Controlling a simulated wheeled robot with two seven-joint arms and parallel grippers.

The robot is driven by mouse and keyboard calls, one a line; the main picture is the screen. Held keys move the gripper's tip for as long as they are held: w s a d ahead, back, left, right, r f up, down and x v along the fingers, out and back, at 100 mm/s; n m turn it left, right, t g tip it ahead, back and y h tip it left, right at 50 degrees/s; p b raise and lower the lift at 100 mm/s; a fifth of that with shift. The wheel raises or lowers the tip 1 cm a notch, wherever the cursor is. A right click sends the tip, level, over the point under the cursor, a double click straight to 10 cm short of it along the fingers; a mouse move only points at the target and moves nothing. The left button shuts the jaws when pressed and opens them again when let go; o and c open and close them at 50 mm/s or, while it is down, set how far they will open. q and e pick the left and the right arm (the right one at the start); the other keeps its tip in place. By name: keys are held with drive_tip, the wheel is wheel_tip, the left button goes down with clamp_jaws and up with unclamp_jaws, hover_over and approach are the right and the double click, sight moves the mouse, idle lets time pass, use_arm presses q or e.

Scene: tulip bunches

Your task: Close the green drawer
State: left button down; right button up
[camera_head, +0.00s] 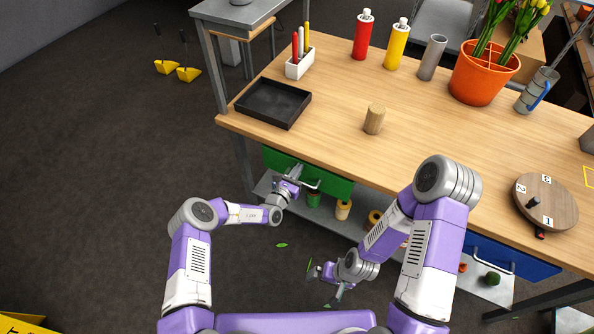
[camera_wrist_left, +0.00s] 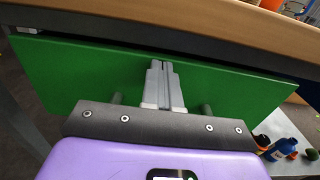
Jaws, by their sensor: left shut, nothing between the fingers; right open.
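The green drawer (camera_head: 335,186) is under the wooden table's near edge, with a metal bar handle on its front. In the left wrist view, the green front (camera_wrist_left: 235,88) fills most of the picture, with a dark gap above it. How far it stands out is hard to tell. My left gripper (camera_head: 292,172) is shut and empty at the drawer front, beside the handle. Its closed fingers (camera_wrist_left: 163,75) point at the green front and look close to it or touching; contact is unclear. My right gripper (camera_head: 326,286) is open and empty, low in front of the table.
The wooden table (camera_head: 330,130) bears a black tray (camera_head: 273,103), a wooden cylinder (camera_head: 374,119) and an orange pot (camera_head: 477,82). A blue drawer (camera_head: 520,262) is at the right. A lower shelf (camera_head: 335,219) holds several small items. The floor at left is mostly clear.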

use_arm(q)
drive_tip(key=p+v, duration=0.5)
drive_tip(key=v, duration=0.9)
